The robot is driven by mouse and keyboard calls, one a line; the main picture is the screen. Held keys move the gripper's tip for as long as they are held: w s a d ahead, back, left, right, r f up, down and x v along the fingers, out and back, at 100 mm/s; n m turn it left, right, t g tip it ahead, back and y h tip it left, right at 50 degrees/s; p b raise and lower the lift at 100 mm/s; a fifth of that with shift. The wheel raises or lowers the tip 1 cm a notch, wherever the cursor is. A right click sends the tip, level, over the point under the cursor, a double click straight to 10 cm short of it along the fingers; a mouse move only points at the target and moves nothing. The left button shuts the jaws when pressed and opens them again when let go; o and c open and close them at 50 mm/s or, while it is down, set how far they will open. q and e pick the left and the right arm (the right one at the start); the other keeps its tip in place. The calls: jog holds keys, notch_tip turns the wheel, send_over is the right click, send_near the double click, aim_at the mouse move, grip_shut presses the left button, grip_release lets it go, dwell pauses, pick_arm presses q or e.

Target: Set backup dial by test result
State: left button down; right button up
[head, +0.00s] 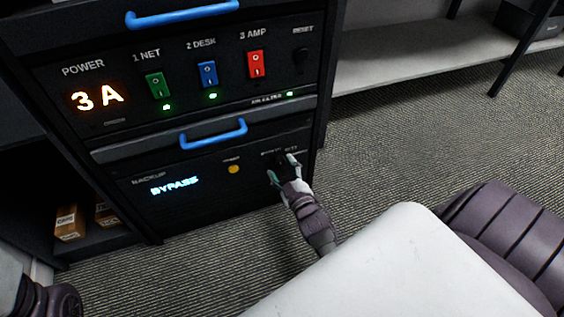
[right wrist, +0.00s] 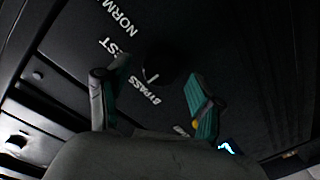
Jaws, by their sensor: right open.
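The backup panel (head: 210,200) is the lower dark drawer front, and its blue display (head: 174,185) reads BYPASS. A round orange button (head: 234,169) sits right of the display. My right gripper (head: 283,166) is at the panel's right, over the dial, and mostly hides it there. In the right wrist view the dark dial (right wrist: 168,62) lies just beyond the open fingers (right wrist: 153,80). Its white mark points toward the BYPASS label (right wrist: 145,90); TEST and NORM labels lie farther round. I cannot tell whether the fingers touch the dial. My left gripper is out of view.
The power panel (head: 130,118) above shows 3 A in orange, with green (head: 157,85), blue (head: 208,74) and red (head: 256,64) switches and a dark reset knob (head: 301,57). Blue handles (head: 213,133) stick out. Small boxes (head: 70,223) stand at lower left. Carpet is clear at right.

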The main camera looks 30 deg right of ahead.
jog(key=s+a, duration=0.2)
jog(key=s, duration=0.9)
jog(key=shift+s+a+r, duration=0.15)
jog(key=shift+s+r, duration=0.05)
jog(key=shift+r, duration=0.05)
